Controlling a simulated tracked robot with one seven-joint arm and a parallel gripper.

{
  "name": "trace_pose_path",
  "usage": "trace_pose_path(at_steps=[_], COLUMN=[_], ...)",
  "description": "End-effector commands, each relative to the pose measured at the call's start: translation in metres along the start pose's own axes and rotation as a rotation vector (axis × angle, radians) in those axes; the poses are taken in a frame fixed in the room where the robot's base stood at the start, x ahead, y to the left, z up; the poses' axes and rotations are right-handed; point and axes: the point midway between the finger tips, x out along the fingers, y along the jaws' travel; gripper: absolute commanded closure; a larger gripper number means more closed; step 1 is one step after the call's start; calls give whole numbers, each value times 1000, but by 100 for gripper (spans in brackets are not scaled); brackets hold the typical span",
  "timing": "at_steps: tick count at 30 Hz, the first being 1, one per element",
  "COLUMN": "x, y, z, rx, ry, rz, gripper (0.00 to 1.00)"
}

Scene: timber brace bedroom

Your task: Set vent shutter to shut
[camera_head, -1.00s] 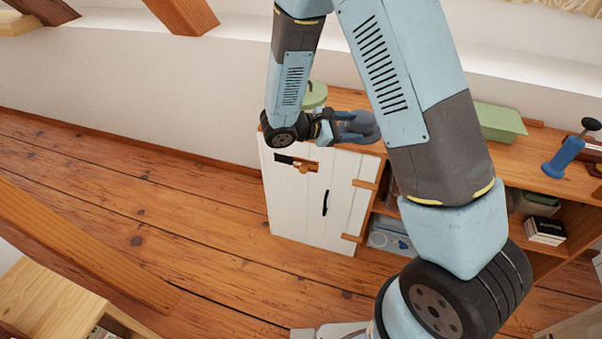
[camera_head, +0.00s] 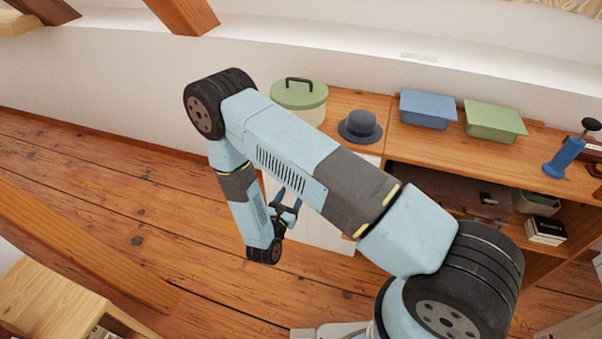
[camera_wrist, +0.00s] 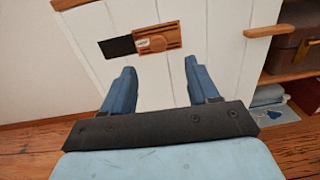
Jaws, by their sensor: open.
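The vent shutter (camera_wrist: 165,38) is a small brown wooden plate with a pale tab at its left part, on the white cabinet door (camera_wrist: 220,30). A dark opening (camera_wrist: 117,47) lies uncovered just left of the plate. My gripper (camera_wrist: 161,82) is open and empty; its two blue fingers point at the door, below the shutter in the wrist view and apart from it. In the head view my gripper (camera_head: 288,208) is in front of the door, and my arm hides the shutter.
The cabinet top (camera_head: 352,104) bears a green lidded pot (camera_head: 299,98), a grey hat (camera_head: 360,126), a blue box (camera_head: 428,108) and a green box (camera_head: 494,120). Open shelves stand right of the door. The wooden floor (camera_head: 110,200) at left is clear.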

Motion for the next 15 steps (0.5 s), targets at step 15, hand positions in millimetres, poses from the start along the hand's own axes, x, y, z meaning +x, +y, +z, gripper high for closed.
trace_pose_path(at_steps=[15], x=[44], y=[3], z=[-11], rx=[-11], ry=[3], rz=[31], gripper=[40])
